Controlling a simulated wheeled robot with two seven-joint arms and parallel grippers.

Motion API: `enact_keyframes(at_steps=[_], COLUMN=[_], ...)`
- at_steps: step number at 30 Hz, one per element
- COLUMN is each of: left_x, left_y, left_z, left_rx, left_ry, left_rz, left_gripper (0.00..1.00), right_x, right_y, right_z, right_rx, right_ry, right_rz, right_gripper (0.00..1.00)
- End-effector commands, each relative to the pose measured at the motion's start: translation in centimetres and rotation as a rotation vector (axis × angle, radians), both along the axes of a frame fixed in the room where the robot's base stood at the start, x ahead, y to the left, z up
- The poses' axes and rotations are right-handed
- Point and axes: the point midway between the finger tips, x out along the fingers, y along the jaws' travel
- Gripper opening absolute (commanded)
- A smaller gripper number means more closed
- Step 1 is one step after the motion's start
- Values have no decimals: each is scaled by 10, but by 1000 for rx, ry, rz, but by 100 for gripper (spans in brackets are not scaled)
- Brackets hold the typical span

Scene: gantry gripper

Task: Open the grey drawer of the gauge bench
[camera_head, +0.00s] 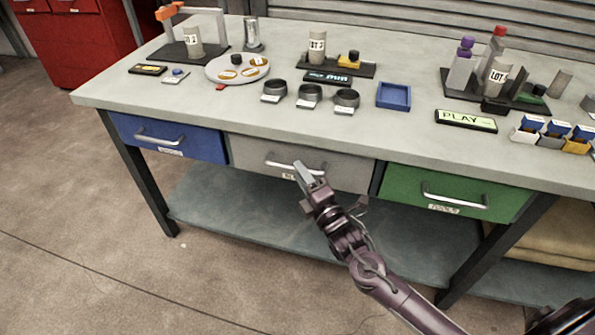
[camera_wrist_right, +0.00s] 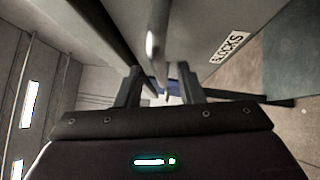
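The gauge bench (camera_head: 400,130) has a blue drawer (camera_head: 190,142), a grey drawer (camera_head: 335,172) and a green drawer (camera_head: 480,192) under its top. The grey drawer looks closed, with a silver bar handle (camera_head: 280,165). My right gripper (camera_head: 304,174) is at the right part of this handle and hides some of it and of the label below. In the right wrist view, the fingers (camera_wrist_right: 160,88) are apart, with the handle (camera_wrist_right: 157,45) running between them; no grip shows. The label (camera_wrist_right: 230,46) there reads BLOCKS. My left gripper is not in view.
Cups, black rings, a round plate (camera_head: 236,77), a blue tray (camera_head: 394,95) and small boxes stand on the bench top. A lower shelf (camera_head: 240,215) lies beneath the drawers. The floor (camera_head: 90,220) in front at left is clear. A red cabinet (camera_head: 75,40) stands behind left.

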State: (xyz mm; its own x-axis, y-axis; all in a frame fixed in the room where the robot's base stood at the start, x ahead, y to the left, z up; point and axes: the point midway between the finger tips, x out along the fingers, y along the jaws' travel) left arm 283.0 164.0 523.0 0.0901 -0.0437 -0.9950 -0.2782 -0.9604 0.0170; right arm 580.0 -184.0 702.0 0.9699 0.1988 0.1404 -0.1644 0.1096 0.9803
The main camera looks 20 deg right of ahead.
Motion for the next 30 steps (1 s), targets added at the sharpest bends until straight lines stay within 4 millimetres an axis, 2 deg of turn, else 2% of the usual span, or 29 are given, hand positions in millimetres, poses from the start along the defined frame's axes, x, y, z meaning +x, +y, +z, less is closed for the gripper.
enact_keyframes(at_steps=[3, 6, 15, 23, 30], left_x=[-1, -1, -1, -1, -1], left_y=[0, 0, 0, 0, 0], left_z=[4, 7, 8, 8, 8], left_rx=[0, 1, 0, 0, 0], left_ry=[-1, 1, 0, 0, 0], left_rz=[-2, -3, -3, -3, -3], left_gripper=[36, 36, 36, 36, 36], right_x=[15, 21, 23, 23, 23], right_y=[3, 4, 5, 5, 5], right_z=[1, 2, 2, 2, 2], right_rx=[1, 1, 2, 2, 1], right_ry=[0, 1, 2, 2, 3], right_rz=[-2, -1, 0, 0, 0], right_gripper=[34, 34, 34, 0, 0])
